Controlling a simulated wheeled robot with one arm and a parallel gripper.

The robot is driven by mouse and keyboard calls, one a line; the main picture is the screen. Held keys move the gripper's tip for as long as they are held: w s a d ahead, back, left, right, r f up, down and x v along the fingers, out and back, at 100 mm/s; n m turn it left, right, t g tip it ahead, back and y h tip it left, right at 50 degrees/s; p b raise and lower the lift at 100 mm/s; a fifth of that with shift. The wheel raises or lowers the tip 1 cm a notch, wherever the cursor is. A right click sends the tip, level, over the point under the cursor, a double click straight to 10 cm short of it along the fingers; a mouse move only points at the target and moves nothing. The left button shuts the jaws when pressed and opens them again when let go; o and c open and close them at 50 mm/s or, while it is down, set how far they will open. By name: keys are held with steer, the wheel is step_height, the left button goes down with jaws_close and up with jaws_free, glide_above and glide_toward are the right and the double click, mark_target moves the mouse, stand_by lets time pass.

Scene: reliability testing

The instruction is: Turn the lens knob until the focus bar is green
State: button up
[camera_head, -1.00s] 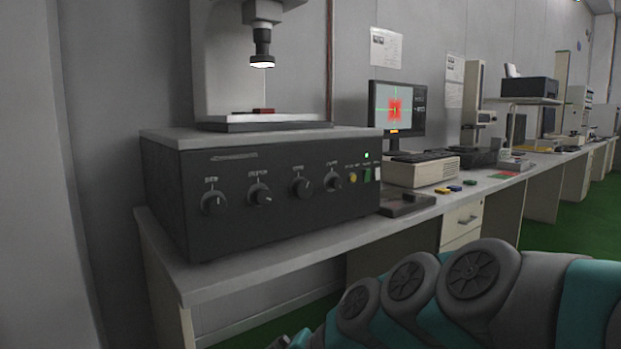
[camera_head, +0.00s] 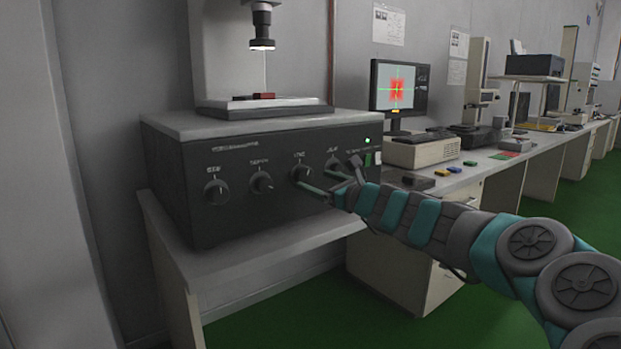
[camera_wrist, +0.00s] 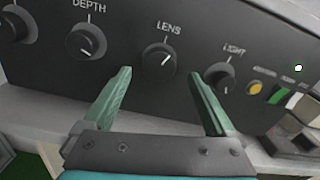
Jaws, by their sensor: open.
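The lens knob (camera_head: 301,172) is a round dark knob on the front of a black control box; its LENS label reads in the wrist view, with the knob (camera_wrist: 159,62) just beyond my fingertips. My gripper (camera_wrist: 160,76) is open and empty. Its green fingers stand apart, one toward each side of the lens knob; touch cannot be told. In the head view, my gripper (camera_head: 313,178) is at the panel. The monitor (camera_head: 399,88) shows a blurry red pattern with green cross lines. A small orange bar (camera_head: 396,111) is at the screen's bottom.
The depth knob (camera_wrist: 86,41) is left of the lens knob and the light knob (camera_wrist: 220,76) right. A yellow button (camera_wrist: 254,88) is further right. A microscope stage (camera_head: 262,104) with a red piece stands on the box. The green floor is open.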

mark_target(306, 177)
steer(key=shift+x, duration=1.7)
steer(key=shift+c, duration=0.3)
steer(key=shift+a, duration=0.1)
steer(key=c, duration=1.3)
